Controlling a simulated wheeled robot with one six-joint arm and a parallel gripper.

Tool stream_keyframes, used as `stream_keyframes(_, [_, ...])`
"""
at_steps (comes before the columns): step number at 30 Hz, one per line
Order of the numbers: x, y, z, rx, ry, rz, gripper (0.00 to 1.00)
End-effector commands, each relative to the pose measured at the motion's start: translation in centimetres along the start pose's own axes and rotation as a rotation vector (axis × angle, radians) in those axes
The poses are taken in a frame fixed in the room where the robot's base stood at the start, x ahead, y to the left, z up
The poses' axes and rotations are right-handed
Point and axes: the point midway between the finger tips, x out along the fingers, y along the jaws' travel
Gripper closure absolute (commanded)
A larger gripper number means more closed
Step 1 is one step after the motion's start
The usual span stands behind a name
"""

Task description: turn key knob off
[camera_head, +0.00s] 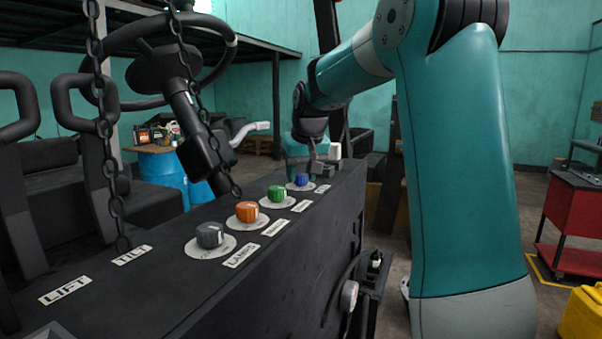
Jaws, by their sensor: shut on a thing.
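My gripper (318,168) is at the far end of the dark control panel (270,262), just beyond the blue knob (302,179). It points down and is shut on a knob there, taken as the key knob, which the fingers mostly hide. Its turn position cannot be made out. Nearer along the same row are a green knob (276,193), an orange knob (247,211) and a grey knob (209,234), each on a pale disc with a white label beside it.
A steering wheel with its column (190,110) and a hanging chain (108,130) stand left of the row. Levers (85,115) rise at the far left. A blue barrel (163,172) stands behind. A red cart (572,220) and yellow box (583,312) are at right.

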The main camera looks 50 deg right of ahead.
Motion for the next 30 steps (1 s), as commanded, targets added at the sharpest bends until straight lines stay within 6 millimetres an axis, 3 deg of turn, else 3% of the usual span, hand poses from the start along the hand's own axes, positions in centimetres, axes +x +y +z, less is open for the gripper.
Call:
stream_keyframes(11, [-0.1,0.0,-0.1,-0.007,0.003,-0.003,0.84])
stream_keyframes(12, [-0.1,0.0,-0.1,-0.007,0.003,-0.002,0.56])
stream_keyframes(15, [-0.1,0.0,-0.1,-0.006,0.003,-0.002,0.34])
stream_keyframes(25, [-0.3,0.0,-0.1,-0.005,0.003,-0.002,0.34])
stream_keyframes(30, [-2.4,0.0,-0.1,-0.005,0.006,-0.002,0.34])
